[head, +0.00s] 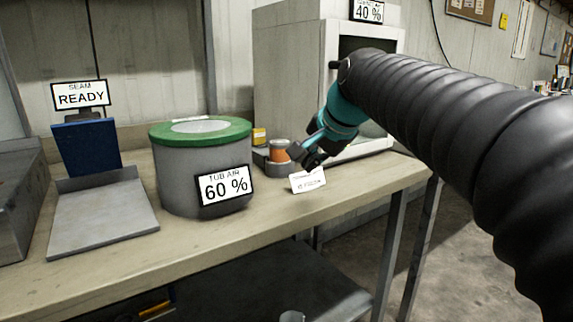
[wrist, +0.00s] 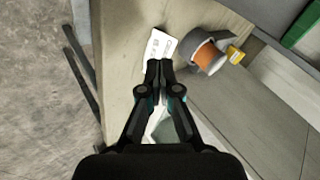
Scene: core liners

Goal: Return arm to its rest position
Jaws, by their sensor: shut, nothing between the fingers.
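My arm, in a ribbed black sleeve (head: 440,110), reaches from the right edge of the head view toward the workbench. My gripper (head: 300,158) has a teal wrist and dark fingers, and it hangs near the front right of the bench. In the wrist view my gripper (wrist: 160,68) is shut and its fingertips meet with nothing between them. A small white card (head: 307,180) is just beyond the fingertips and also shows in the wrist view (wrist: 160,46). An orange-brown cylinder (head: 279,152) sits in a grey round holder (head: 278,169) beside the gripper, apart from it.
A grey tub with a green rim (head: 170,175) and a "60 %" sign (head: 225,186) stands left of the gripper. A pale cabinet (head: 285,75) stands behind. A "READY" sign (head: 80,95) and flat grey plate (head: 100,215) are at left. Open floor (head: 440,270) lies right of the bench.

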